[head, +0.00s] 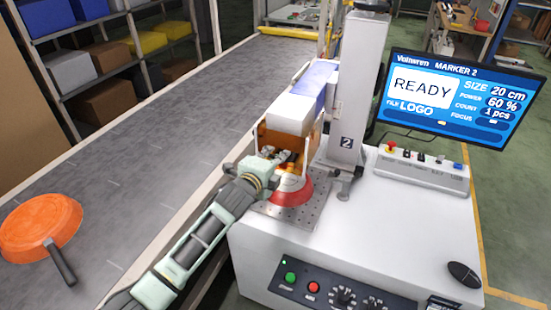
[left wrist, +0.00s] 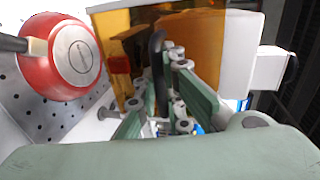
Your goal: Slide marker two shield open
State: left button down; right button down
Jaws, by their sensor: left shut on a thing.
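The marker two shield (head: 263,136) is an orange see-through cover under the white and blue laser head. In the left wrist view the shield (left wrist: 205,42) fills the upper middle, with a black upright handle (left wrist: 156,62) on its front. My left gripper (head: 268,166) is at the shield's front, its green fingers (left wrist: 165,112) shut on the handle. A red pan (head: 292,190) sits on the perforated plate below and beside the shield; its round base shows in the left wrist view (left wrist: 75,55). How far the shield is raised is hard to tell. My right gripper is not seen.
The marker's column (head: 352,90) bears a "2". Its monitor (head: 455,98) reads READY, and a button box (head: 422,170) stands below it. An orange pan (head: 40,228) lies on the conveyor (head: 130,150). The white tabletop's (head: 400,230) front right is mostly clear, with a black mouse (head: 464,274).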

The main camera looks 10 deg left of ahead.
pick_arm(q)
jog(key=shift+r, duration=0.15)
jog(key=c, duration=2.1)
grip_release()
jog(key=shift+s, duration=0.1)
jog(key=v, duration=1.2)
